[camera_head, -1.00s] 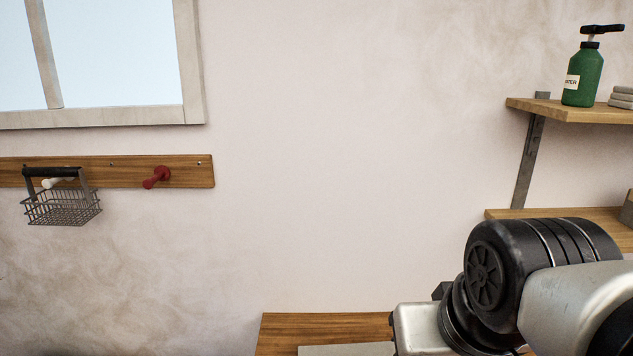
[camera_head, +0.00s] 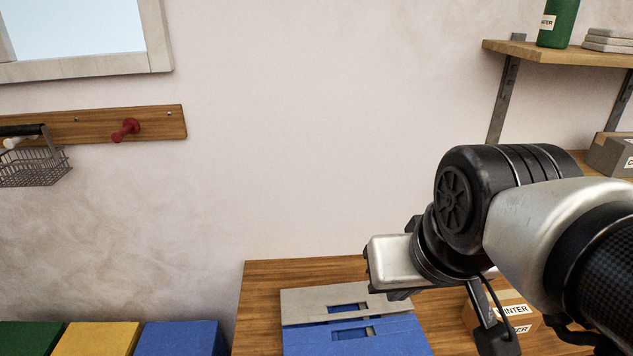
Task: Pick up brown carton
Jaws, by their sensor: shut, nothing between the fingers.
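A brown carton (camera_head: 515,304) with a white label, partly readable as "INTER", stands on the wooden workbench at the lower right. My arm covers part of it. My gripper (camera_head: 495,338) hangs at the lower right, dark and partly cut off by the bottom edge. It is shut and holds nothing. In the picture it overlaps the carton's left side; I cannot tell how far apart they are.
A blue holder (camera_head: 375,342) and a grey one behind it lie on the workbench (camera_head: 262,290). Green, yellow and blue bins (camera_head: 182,338) are at lower left. Shelves at right hold a greyish carton (camera_head: 612,155) and a green bottle (camera_head: 558,22). A wire basket (camera_head: 32,165) hangs left.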

